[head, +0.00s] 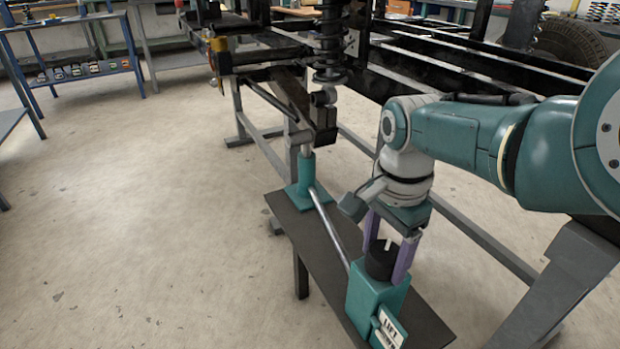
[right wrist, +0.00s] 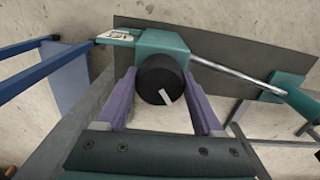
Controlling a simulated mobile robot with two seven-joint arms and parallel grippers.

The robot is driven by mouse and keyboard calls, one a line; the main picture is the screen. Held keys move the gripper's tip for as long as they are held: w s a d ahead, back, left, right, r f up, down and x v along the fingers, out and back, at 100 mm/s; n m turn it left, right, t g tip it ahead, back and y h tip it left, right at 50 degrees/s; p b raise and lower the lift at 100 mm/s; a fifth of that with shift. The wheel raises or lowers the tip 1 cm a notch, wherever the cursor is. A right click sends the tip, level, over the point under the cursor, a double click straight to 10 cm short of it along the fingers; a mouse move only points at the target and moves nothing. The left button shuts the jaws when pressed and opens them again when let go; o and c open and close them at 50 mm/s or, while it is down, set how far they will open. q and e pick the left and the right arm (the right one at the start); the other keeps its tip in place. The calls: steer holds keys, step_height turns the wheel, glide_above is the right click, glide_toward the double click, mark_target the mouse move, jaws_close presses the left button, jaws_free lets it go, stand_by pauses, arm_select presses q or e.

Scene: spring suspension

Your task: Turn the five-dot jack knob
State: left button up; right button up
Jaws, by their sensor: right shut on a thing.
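The jack's black round knob (head: 381,259) sits on top of a teal box (head: 372,296) with a "LIFT" label on its front. My right gripper (head: 387,256) points down with its purple fingers on either side of the knob, shut on it. In the right wrist view the knob (right wrist: 160,80) lies between the two fingers, and a white pointer mark on it points toward the lower right. No dots can be made out on the knob. A metal rod joins the box to the teal jack (head: 306,170), which stands under the suspension arm. My left gripper is out of view.
The box and jack stand on a narrow dark bench (head: 335,235). A black coil spring (head: 330,45) and chassis frame rise behind it. Grey stand legs flank the bench. A blue table (head: 85,70) stands far left, with open floor between.

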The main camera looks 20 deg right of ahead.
steer(key=n, duration=0.3)
steer(key=shift+n, duration=0.4)
steer(key=n, duration=0.3)
steer(key=shift+n, duration=0.3)
steer(key=n, duration=0.3)
steer(key=shift+n, duration=0.3)
steer(key=n, duration=0.3)
steer(key=shift+n+p, duration=0.3)
steer(key=n, duration=0.3)
steer(key=shift+n, duration=0.3)
steer(key=n, duration=0.3)
steer(key=shift+n, duration=0.4)
steer(key=n, duration=0.4)
steer(key=shift+d, duration=0.1)
steer(key=shift+n, duration=1.5)
